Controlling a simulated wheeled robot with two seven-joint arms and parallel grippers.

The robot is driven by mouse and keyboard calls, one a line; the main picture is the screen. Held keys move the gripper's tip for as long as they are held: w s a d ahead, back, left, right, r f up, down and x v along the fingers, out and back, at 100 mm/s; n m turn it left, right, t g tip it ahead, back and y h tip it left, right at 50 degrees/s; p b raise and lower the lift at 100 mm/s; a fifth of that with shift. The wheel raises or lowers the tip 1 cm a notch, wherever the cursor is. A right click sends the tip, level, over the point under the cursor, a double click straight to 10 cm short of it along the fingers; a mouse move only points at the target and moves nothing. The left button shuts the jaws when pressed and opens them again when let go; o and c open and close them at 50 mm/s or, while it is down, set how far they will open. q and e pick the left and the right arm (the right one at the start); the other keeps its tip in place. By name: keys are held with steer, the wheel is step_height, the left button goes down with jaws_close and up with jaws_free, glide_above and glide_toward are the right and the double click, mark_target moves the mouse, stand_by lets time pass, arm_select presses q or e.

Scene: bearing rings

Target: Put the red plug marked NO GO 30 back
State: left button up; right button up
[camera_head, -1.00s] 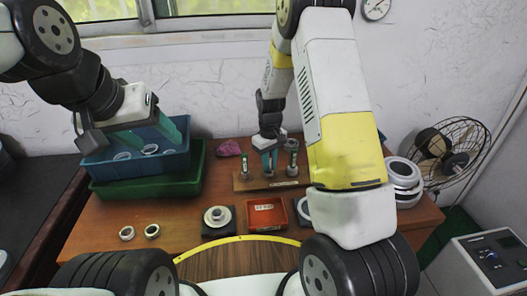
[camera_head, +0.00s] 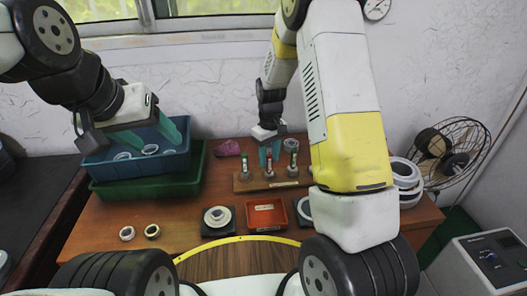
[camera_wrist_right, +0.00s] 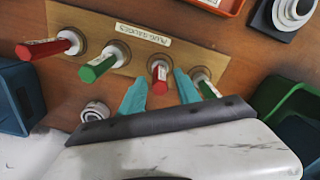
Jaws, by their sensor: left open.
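A red plug with a white label (camera_wrist_right: 160,82) stands in a wooden gauge board (camera_wrist_right: 135,32); its lettering is too small to read. My right gripper (camera_wrist_right: 160,93) is open, its teal fingers on either side of this plug with gaps between. In the head view the right gripper (camera_head: 269,154) is just above the board (camera_head: 283,183). Another red plug (camera_wrist_right: 42,47) and two green plugs (camera_wrist_right: 98,68) (camera_wrist_right: 207,88) also stand in the board. My left gripper (camera_head: 155,135) is open and empty by the blue bin (camera_head: 174,163).
The blue bin with rings sits in a green tray (camera_head: 196,172). A pink cloth (camera_head: 228,148) lies behind the board. A red tray (camera_head: 266,226) and a ring on a dark block (camera_head: 217,216) are in front. Two rings (camera_head: 127,233) (camera_head: 152,231) lie at left. A fan (camera_head: 452,155) stands at right.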

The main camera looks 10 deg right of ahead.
step_height(320, 180, up, 9)
steer(key=shift+f, duration=0.15)
steer(key=s+d+r+m+t+y, duration=0.1)
steer(key=s+r+m+t, duration=0.1)
steer(key=s+r, duration=0.7)
steer(key=s+d+r+m+t+y, duration=0.1)
steer(key=s+r+m+t, duration=0.2)
steer(key=s+r, duration=0.6)
steer(key=s+t, duration=0.1)
steer(key=s, duration=0.6)
steer(key=shift+d+r, duration=0.25)
